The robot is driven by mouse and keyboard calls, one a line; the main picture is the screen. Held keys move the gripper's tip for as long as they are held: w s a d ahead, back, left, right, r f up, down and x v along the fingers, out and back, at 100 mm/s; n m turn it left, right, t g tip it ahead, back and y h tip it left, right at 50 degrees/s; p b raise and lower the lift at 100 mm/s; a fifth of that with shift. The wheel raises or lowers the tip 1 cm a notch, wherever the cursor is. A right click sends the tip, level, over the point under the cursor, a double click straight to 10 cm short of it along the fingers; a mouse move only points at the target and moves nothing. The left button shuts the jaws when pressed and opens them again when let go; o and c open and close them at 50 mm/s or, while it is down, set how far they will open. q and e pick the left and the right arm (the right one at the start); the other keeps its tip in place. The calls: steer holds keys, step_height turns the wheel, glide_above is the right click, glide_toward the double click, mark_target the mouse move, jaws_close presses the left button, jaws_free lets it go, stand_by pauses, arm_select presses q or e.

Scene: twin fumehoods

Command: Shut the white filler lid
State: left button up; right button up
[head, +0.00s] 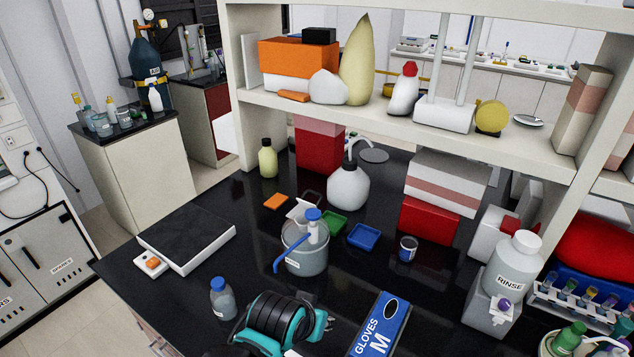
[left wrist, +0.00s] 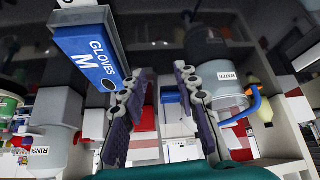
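A grey translucent container (head: 305,262) with a blue spout (head: 293,254) stands on the black bench in the middle of the head view. A white flap that looks like the filler lid (head: 298,211) stands raised and tilted at its top, behind a blue-capped part (head: 313,214). The container (left wrist: 222,92) with its label is right of my fingers in the left wrist view; I cannot make out the lid there. My left gripper (left wrist: 160,76) is open, with nothing between its fingers. Its teal body (head: 262,338) is in front of the container in the head view. My right gripper is not in view.
A blue gloves box (head: 372,330) lies right of my left arm. A small bottle (head: 222,298) stands to its left.

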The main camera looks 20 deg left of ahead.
arm_select(q)
steer(key=w+a+r+n+g+p, duration=0.2)
steer(key=w+a+r+n+p, duration=0.15)
steer(key=w+r+p, duration=0.35)
steer(key=w+a+r+n+g+p, duration=0.25)
steer(key=w+r+n+p, duration=0.2)
steer(key=w+r, duration=0.4)
steer(key=w+a+r+n+g+p, duration=0.1)
steer(key=w+a+r+n+p, duration=0.2)
steer(key=w+r+p, duration=0.35)
steer(key=w+a+f+n+g+p, duration=0.2)
steer(key=w+a+f+n+p, duration=0.25)
steer(key=w+p, duration=0.35)
steer(key=shift+n, duration=0.25)
steer(key=f, duration=0.4)
steer(key=f+b, duration=0.1)
steer(key=f, duration=0.1)
steer(key=shift+w+a+f, duration=0.25)
steer(key=shift+a+f, duration=0.1)
steer(key=shift+a, duration=0.05)
steer(key=shift+c, duration=0.4)
jaws_close()
